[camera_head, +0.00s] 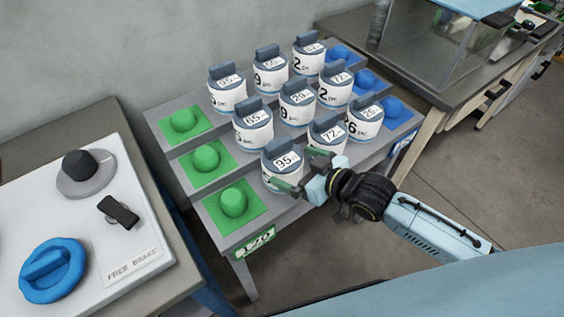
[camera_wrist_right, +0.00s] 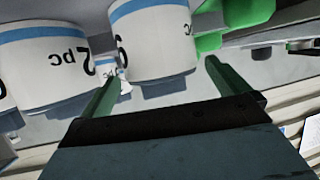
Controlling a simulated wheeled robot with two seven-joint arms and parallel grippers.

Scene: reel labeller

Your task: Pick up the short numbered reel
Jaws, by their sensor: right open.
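Several white-and-blue numbered reels with grey top grips stand in three rows on a stepped grey stand (camera_head: 165,152). I cannot tell which is the short one. The front-left reel (camera_head: 281,160) has a label that seems to read 95. My right gripper (camera_head: 303,171) is open at the front of this reel, with its green fingers pointing at it. In the right wrist view, a reel (camera_wrist_right: 158,45) stands ahead of and between the two open fingers (camera_wrist_right: 165,92), with no clear grip. Another reel marked "2 pc" (camera_wrist_right: 45,62) is beside it. My left gripper is not in view.
Green knobs (camera_head: 233,202) line the stand's left side and blue knobs (camera_head: 397,106) its right. A white panel with a blue dial (camera_head: 52,270) stands at the left. A bench with a clear case (camera_head: 430,50) is at the back right. Neighbouring reels stand close together.

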